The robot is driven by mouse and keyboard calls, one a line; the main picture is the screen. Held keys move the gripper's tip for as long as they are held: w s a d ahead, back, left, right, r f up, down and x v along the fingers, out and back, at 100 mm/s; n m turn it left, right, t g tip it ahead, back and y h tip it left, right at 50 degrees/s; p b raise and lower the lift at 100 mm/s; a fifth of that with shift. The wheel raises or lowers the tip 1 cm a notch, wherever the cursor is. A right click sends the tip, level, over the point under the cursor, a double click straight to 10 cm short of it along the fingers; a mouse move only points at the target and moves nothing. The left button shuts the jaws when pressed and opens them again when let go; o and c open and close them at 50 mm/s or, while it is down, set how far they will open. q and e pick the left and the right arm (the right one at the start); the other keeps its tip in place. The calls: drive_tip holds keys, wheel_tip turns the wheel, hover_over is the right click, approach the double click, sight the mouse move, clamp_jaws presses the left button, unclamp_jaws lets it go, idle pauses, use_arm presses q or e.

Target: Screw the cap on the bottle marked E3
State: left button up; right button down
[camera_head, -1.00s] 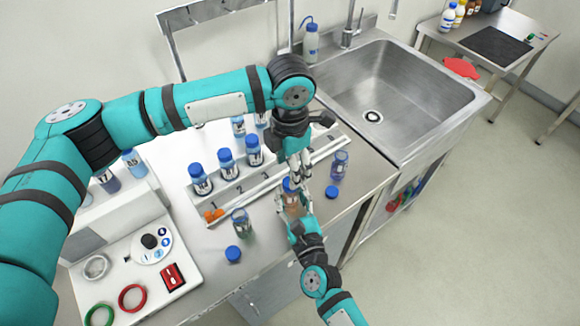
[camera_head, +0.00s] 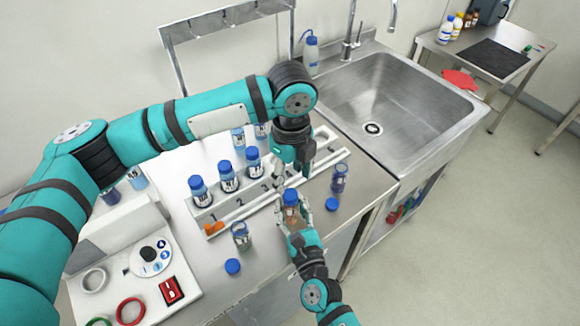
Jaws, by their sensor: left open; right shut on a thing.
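A bottle (camera_head: 292,211) with a blue cap (camera_head: 290,196) on its top stands upright at the bench's front edge. My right gripper (camera_head: 293,212) is shut around its body from the front. I cannot read its label, so I cannot tell whether it is E3. My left gripper (camera_head: 293,170) is open and empty, pointing down just above and apart from the cap. From here I cannot tell how tightly the cap sits.
Two uncapped bottles stand left (camera_head: 241,236) and right (camera_head: 339,179), with loose blue caps (camera_head: 233,266) (camera_head: 332,204) near them. A numbered rack (camera_head: 222,212) holds several blue-capped bottles behind. A sink (camera_head: 420,110) lies to the right.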

use_arm(q)
drive_tip(key=n, duration=0.5)
drive_tip(key=shift+r, duration=0.15)
drive_tip(key=n, duration=0.4)
drive_tip(key=shift+r+n, duration=0.1)
drive_tip(key=shift+n, duration=0.2)
drive_tip(key=n, duration=0.7)
drive_tip(key=shift+r, duration=0.25)
drive_tip(key=n, duration=0.4)
drive_tip(key=shift+r+n, duration=0.1)
drive_tip(key=shift+n, duration=0.2)
drive_tip(key=n, duration=0.4)
drive_tip(key=shift+r, duration=0.15)
drive_tip(key=n, duration=0.4)
drive_tip(key=shift+r+n, duration=0.1)
drive_tip(key=shift+n, duration=0.2)
drive_tip(key=n, duration=0.4)
drive_tip(key=shift+a+r, duration=0.1)
